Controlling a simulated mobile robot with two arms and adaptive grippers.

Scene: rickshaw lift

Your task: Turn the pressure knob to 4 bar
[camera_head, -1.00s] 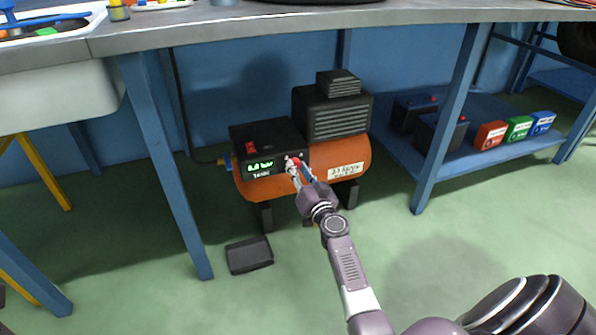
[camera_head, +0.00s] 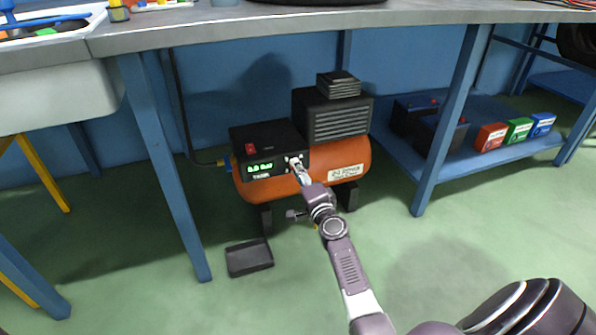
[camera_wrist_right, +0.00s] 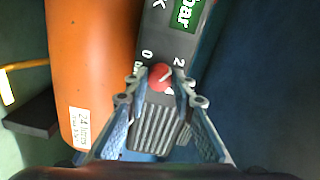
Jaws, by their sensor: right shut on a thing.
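The orange compressor (camera_head: 240,182) stands on the floor under the workbench, with a black control box carrying a green display (camera_head: 260,167). The display's digits are too blurred to read surely. The red pressure knob (camera_wrist_right: 160,76) shows in the right wrist view, with a white pointer line and the marks 0 and 2 beside it. The pointer slants toward the 2 side. My right gripper (camera_wrist_right: 160,84) is shut on the knob, one finger on each side. In the head view my right gripper (camera_head: 296,165) reaches the box's right front and mostly hides the knob. My left gripper is out of view.
The workbench top (camera_head: 430,14) overhangs the compressor, and a blue leg (camera_head: 165,165) stands to its left. A lower shelf (camera_head: 400,160) at the right holds batteries and coloured boxes. A black tray (camera_head: 249,258) lies on the floor in front.

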